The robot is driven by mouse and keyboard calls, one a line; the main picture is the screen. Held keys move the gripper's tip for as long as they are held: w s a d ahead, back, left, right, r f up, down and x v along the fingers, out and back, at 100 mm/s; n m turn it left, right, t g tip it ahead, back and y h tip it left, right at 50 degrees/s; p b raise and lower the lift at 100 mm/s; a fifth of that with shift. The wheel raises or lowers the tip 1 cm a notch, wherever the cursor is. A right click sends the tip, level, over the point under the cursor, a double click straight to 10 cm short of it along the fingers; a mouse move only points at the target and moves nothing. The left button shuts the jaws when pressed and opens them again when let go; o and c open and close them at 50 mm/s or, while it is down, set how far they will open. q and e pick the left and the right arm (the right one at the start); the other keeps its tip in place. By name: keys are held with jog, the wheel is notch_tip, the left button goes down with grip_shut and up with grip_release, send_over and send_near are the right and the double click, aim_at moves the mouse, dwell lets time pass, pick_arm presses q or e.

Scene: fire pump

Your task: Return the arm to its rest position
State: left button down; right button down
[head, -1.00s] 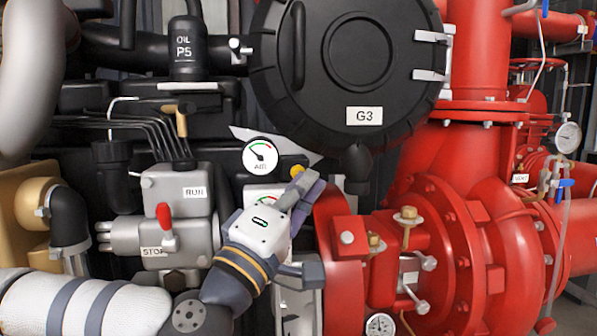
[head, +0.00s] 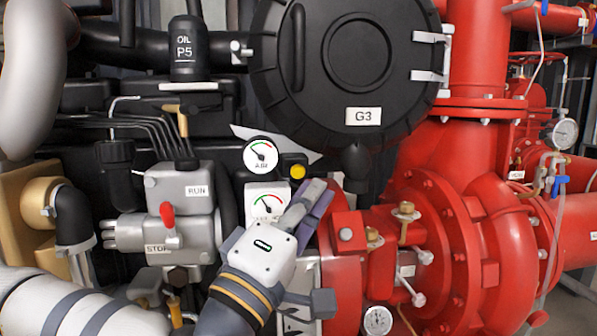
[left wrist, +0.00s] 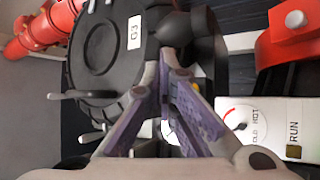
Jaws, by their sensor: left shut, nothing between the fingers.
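My left gripper (head: 312,195) is shut and empty in the head view. It points up and to the right, in front of the lower gauge (head: 267,203) and the edge of the red pump housing (head: 345,265). In the left wrist view its purple-padded fingers (left wrist: 165,60) meet at their tips, with the black round G3 cover (left wrist: 105,45) behind them to the left. A white gauge panel (left wrist: 240,112) shows right of the fingers. I cannot tell whether the fingers touch anything. My right gripper is not in view.
The grey RUN/STOP box (head: 180,215) with its red lever (head: 167,214) stands left of my gripper. Red pipework and valves (head: 470,220) fill the right side. Little free room shows around the gripper.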

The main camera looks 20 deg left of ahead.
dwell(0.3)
